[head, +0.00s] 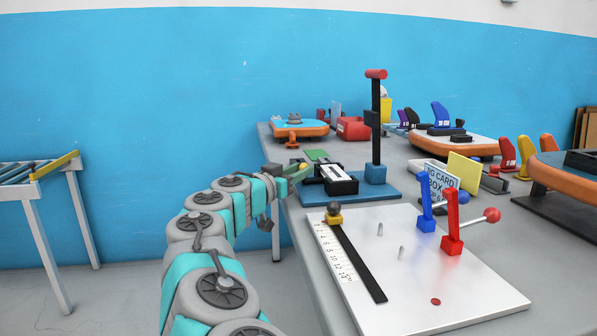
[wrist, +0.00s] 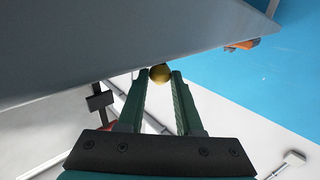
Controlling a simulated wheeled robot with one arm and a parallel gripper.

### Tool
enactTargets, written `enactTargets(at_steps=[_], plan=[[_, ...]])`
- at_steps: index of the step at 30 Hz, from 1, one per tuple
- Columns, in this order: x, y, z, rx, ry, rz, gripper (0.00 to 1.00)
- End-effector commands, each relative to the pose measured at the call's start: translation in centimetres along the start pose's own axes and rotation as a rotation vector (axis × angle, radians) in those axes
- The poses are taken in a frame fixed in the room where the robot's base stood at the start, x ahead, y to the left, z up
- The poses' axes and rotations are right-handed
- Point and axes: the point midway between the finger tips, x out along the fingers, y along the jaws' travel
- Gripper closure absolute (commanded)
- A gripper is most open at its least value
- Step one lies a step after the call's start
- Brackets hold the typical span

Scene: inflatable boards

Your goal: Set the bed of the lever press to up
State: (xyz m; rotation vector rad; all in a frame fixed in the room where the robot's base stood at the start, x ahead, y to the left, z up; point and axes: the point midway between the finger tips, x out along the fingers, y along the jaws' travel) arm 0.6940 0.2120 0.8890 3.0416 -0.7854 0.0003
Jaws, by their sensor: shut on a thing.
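The lever press stands on a blue base (head: 378,191) at the middle of the table, with a tall black post (head: 376,120) topped by a red cylinder (head: 376,74). A white and black bed piece (head: 338,181) sits at the base's left side. A small gold ball knob (head: 303,166) is at the bed's left end. My gripper (head: 298,172) reaches in from the left and is shut on this knob. Whether the bed is up or down I cannot tell.
A white board (head: 440,275) with a ruler, black slider, and blue and red levers lies in front. A green piece (head: 317,155) is just behind the knob. An orange-edged board (head: 300,130) stands at the far left of the table.

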Motion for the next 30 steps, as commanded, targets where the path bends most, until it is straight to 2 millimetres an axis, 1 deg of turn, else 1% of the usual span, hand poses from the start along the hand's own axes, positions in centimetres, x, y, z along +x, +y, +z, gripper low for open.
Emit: enactTargets(at_steps=[15, 24, 29, 30], plan=[[0.0, 0.0, 0.0, 0.002, 0.0, 0.0, 1.0], [0.0, 0.0, -1.4, 0.0, 0.003, -0.001, 1.0], [0.0, 0.0, -1.6, 0.0, 0.005, -0.002, 1.0], [-0.1, 0.0, -1.6, 0.0, 0.005, -0.002, 0.64]])
